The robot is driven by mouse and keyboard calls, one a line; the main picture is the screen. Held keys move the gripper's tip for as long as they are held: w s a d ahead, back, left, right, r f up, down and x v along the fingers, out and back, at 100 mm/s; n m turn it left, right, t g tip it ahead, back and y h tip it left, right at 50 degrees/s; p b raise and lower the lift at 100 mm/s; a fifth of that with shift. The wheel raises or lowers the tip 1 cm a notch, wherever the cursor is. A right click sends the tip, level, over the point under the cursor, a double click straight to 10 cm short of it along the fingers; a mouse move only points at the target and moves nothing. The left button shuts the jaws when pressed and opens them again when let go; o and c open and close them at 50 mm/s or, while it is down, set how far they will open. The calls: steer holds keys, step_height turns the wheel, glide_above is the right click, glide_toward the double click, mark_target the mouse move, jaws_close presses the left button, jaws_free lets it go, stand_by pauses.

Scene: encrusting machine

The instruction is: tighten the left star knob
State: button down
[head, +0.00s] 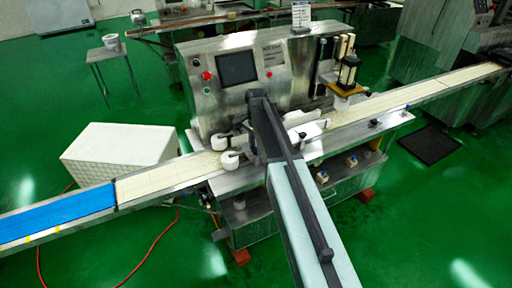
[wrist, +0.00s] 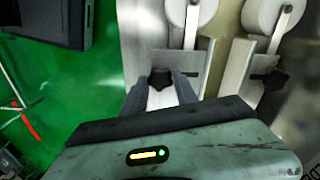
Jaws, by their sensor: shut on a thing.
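The left star knob (wrist: 160,79) is black and lobed, on a pale metal bracket in the middle of the wrist view. My gripper (wrist: 161,84) is shut on this knob, with one dark finger on each side of it. The knob's lower part and the finger contacts are partly hidden. A second black star knob (wrist: 272,82) sits apart to the right on its own bracket. In the head view my arm covers the gripper and the left knob cannot be made out.
White rollers on arms (wrist: 190,10) stand just beyond the knobs. The machine's steel panel (head: 235,75) rises behind the conveyor (head: 165,180). A white crate (head: 120,145) stands left of it. Green floor (wrist: 70,75) lies open left of the knob; a red hose (head: 158,240) crosses the floor.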

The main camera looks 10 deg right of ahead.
steer(key=shift+m, duration=1)
steer(key=c, duration=1)
jaws_free()
steer(key=shift+o, duration=0.2)
step_height(320, 180, up, 8)
steer(key=p, duration=0.8)
steer(key=shift+f, duration=0.15)
